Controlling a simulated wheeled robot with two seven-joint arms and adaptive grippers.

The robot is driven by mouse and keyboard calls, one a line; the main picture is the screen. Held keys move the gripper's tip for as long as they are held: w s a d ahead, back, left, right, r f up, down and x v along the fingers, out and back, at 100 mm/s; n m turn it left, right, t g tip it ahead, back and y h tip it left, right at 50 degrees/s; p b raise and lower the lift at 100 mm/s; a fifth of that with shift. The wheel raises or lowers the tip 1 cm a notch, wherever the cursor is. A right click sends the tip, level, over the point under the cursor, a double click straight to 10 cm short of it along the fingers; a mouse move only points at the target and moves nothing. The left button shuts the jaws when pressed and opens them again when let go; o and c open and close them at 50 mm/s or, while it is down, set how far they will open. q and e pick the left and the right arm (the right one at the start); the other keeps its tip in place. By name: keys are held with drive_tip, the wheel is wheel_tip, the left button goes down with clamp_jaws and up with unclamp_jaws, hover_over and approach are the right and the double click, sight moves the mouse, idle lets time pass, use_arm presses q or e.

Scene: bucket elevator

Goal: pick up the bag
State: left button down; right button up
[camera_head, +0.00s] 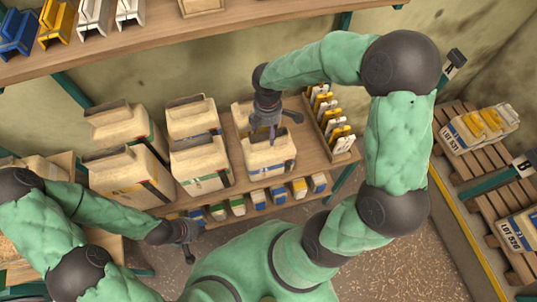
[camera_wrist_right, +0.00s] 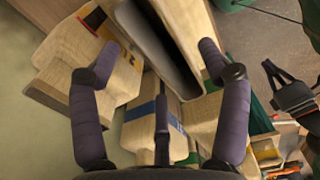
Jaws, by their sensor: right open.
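Several beige, block-like bags with coloured stripes stand in two rows on a wooden shelf; which one is meant I cannot tell. My right gripper (camera_head: 270,122) is open and points down over the bag (camera_head: 268,157) at the front right. In the right wrist view its fingers (camera_wrist_right: 160,62) are spread, with nothing clearly held between them. Beige bags, one with a blue stripe (camera_wrist_right: 140,110), lie beyond the fingers. My left gripper (camera_head: 188,243) is low, near the shelf's front edge, left of the middle; its opening is hard to make out.
A wooden rack (camera_head: 333,120) of small yellow and white packets stands right of the bags. Small coloured boxes (camera_head: 258,199) line a lower shelf. An upper shelf (camera_head: 230,25) spans the back. Slatted pallets (camera_head: 470,165) with labelled goods stand at the right.

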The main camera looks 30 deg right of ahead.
sight(269, 152)
drive_tip(key=f, duration=0.1)
drive_tip(key=f+b, duration=0.1)
drive_tip(key=f, duration=0.3)
drive_tip(key=shift+a+b, duration=0.3)
drive_tip(key=shift+a, duration=0.1)
clamp_jaws()
